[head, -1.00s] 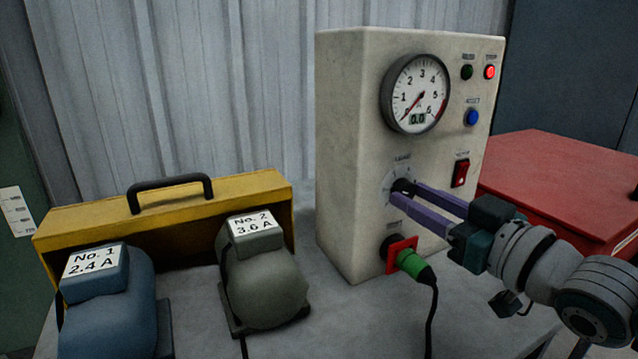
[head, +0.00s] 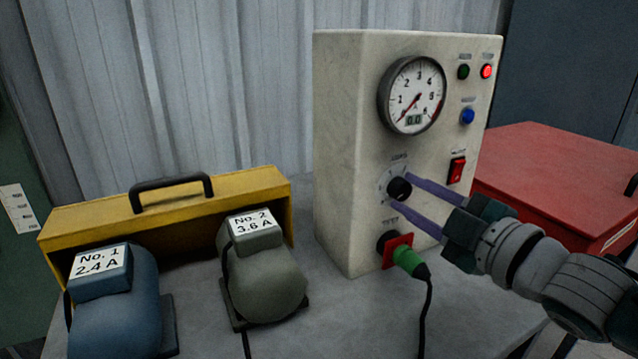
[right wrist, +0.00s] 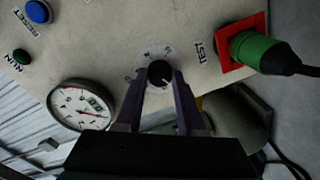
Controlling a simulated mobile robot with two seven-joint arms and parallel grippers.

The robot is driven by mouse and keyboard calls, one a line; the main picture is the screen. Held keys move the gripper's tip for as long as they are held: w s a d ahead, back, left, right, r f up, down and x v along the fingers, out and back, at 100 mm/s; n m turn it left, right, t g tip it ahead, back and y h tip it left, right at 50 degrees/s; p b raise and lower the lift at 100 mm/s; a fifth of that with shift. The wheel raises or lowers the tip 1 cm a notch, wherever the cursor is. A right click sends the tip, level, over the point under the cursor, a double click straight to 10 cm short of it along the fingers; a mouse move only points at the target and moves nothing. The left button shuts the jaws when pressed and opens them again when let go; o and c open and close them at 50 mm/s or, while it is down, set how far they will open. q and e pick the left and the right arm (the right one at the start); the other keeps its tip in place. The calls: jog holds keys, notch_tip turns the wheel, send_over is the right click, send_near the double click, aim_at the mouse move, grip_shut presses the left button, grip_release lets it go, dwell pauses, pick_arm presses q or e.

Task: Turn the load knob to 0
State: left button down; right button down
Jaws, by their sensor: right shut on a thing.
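The load knob (head: 399,188) is a small black round knob on a pale dial plate, on the front of a cream test box (head: 345,150). My right gripper (head: 400,193) is shut on the knob, with one purple finger above it and one below in the head view. In the right wrist view the knob (right wrist: 160,73) sits between the tips of the two fingers (right wrist: 159,82). The dial marks are too small to read for sure. The round gauge (head: 412,95) above has its needle at the low end and a display reading 0.0. My left gripper is not in view.
A green plug (head: 411,262) with a black cable sits in the red-framed socket just below my right gripper. A red rocker switch (head: 457,170) and a blue button (head: 467,116) are nearby. Two motors (head: 115,300) (head: 262,275) and a yellow tray (head: 90,222) stand left.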

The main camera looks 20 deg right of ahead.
jog(key=shift+n, duration=1.9)
jog(key=c, duration=0.5)
grip_release()
jog(key=s, duration=1)
jog(key=shift+d+r+p, duration=0.3)
jog(key=shift+d+p, duration=0.05)
jog(key=shift+d, duration=0.05)
jog(key=shift+w, duration=0.1)
